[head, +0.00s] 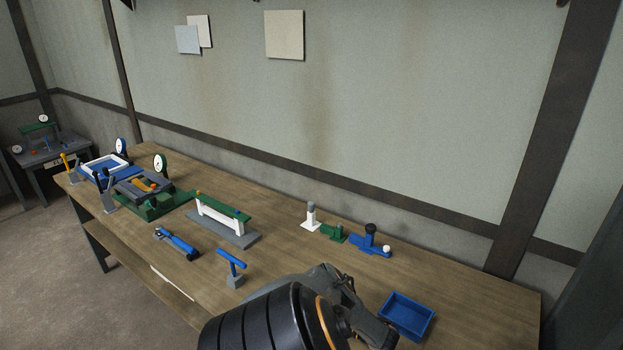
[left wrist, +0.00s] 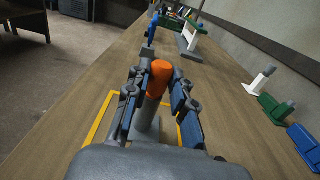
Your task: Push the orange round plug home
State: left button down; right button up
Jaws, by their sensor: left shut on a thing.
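In the left wrist view, the orange round plug (left wrist: 159,80) stands between the two fingers of my left gripper (left wrist: 160,72), which is shut on it. A grey cylindrical part (left wrist: 147,120) shows below the orange top. I cannot tell how deep the plug sits in anything. A yellow outline (left wrist: 97,124) on the table surrounds this spot. In the head view, my left gripper (head: 335,283) is low over the table beside the blue tray, and my arm hides the plug. My right gripper is not in view.
A blue tray (head: 406,315) lies right of my gripper. A blue T-handle (head: 231,262) stands to the left. A white post (head: 311,215), a green block (head: 333,233) and a blue fixture (head: 368,243) stand toward the wall. Gauges and fixtures crowd the far left.

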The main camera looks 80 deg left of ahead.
pick_arm(q)
jog(key=shift+f, duration=0.4)
jog(key=c, duration=1.1)
grip_release()
jog(key=shift+o, duration=0.2)
jog(key=v, duration=0.6)
jog(key=shift+w+d, duration=0.15)
jog(key=shift+d, duration=0.1)
jog(key=shift+w+d, duration=0.4)
jog(key=shift+w, duration=0.05)
jog(key=shift+s, duration=0.1)
